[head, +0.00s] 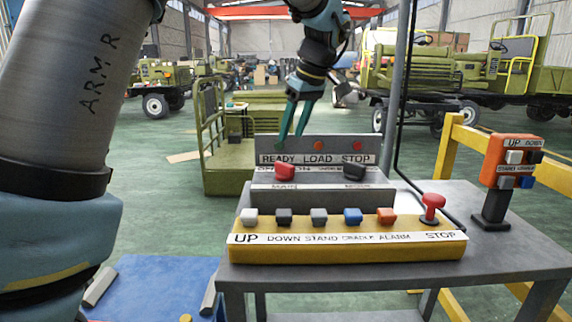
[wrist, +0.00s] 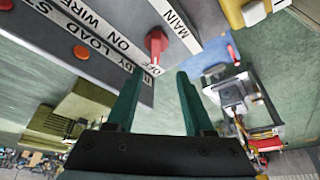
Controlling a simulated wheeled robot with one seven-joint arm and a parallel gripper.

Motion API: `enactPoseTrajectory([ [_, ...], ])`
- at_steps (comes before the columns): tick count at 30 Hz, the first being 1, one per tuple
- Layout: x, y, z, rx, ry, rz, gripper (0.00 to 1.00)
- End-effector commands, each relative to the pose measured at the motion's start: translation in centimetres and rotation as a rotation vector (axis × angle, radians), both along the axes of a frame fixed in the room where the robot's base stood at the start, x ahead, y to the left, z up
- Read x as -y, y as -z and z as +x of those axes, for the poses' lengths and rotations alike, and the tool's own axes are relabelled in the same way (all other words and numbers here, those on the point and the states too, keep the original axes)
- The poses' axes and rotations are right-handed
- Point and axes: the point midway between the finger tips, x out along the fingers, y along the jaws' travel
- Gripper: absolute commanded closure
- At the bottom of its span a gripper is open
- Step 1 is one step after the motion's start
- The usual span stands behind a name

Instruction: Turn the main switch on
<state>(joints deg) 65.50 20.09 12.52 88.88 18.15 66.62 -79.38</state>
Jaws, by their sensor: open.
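The main switch (head: 285,172) is a red knob on the low grey panel (head: 262,197) at the left of the bench. In the wrist view the red knob (wrist: 156,42) sits beside a white MAIN label (wrist: 176,22), and its narrow end points toward lettering that seems to read OFF. My gripper (head: 291,140) is open and empty, with teal fingers pointing down above and behind the knob in the head view. In the wrist view my gripper (wrist: 160,72) has its fingertips just short of the knob, with no contact visible.
A dark knob (head: 355,170) sits right of the red one. The upright READY LOAD STOP board (head: 330,147) stands close behind. A yellow button box (head: 345,248) with a red stop button (head: 431,206) is in front. A post (head: 402,90) and an orange box (head: 510,160) stand to the right.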

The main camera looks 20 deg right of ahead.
Motion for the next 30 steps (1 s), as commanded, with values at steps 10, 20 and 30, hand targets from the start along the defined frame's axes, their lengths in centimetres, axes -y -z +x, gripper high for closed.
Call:
enactPoseTrajectory([
  [10,0.6,2.2,0.5,0.017,-0.021,-0.002,0.47],
  [20,-0.2,7.5,2.6,0.016,-0.02,-0.003,0.47],
  [30,-0.4,9.4,3.3,0.017,-0.018,-0.006,0.47],
])
